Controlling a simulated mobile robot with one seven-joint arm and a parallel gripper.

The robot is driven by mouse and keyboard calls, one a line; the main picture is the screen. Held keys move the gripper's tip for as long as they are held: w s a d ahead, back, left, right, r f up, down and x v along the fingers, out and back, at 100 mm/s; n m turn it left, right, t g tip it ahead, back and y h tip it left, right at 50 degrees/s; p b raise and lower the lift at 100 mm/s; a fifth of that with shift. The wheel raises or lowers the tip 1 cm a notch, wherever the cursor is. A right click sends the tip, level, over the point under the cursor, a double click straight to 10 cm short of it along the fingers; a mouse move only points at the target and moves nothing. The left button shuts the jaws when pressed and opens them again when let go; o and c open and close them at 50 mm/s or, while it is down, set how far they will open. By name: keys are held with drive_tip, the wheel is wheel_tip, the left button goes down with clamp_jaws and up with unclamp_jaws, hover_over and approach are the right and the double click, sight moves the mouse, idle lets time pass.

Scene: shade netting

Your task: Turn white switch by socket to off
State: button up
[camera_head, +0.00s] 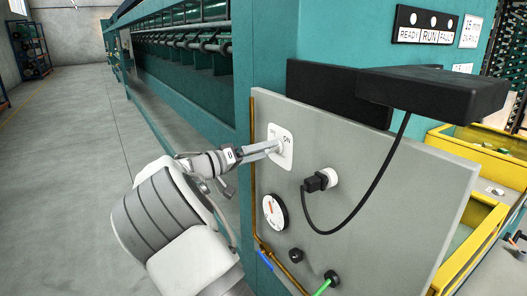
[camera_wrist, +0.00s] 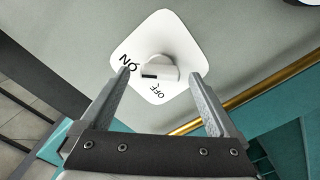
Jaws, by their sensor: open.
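The white switch is a round knob (camera_wrist: 160,68) on a white square plate (camera_head: 284,160) on the grey panel. The plate has ON and OFF printed on it; both words show in the wrist view, turned over. A short black mark shows on the knob's lower left side there, nearer ON than OFF. My gripper (camera_head: 273,149) is open at the plate. In the wrist view my fingertips (camera_wrist: 162,77) stand on either side of the knob, apart from it; their depth relative to it is unclear. The white socket (camera_head: 332,176) with a black plug (camera_head: 316,183) sits right of and below the plate.
A black cable (camera_head: 350,215) runs from the plug up to a black box (camera_head: 435,88) jutting out above. A round dial (camera_head: 275,213) is below the switch. A brown pipe (camera_head: 253,180) follows the panel's left edge. Yellow bins (camera_head: 470,245) stand at right. The left floor is open.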

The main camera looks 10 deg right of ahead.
drive_tip(key=shift+w+d, duration=0.1)
drive_tip(key=shift+d, duration=0.1)
drive_tip(key=c, duration=1.4)
drive_tip(key=shift+n, duration=0.4)
drive_tip(key=shift+n+p, duration=5.35)
drive_tip(key=shift+n, duration=3.25)
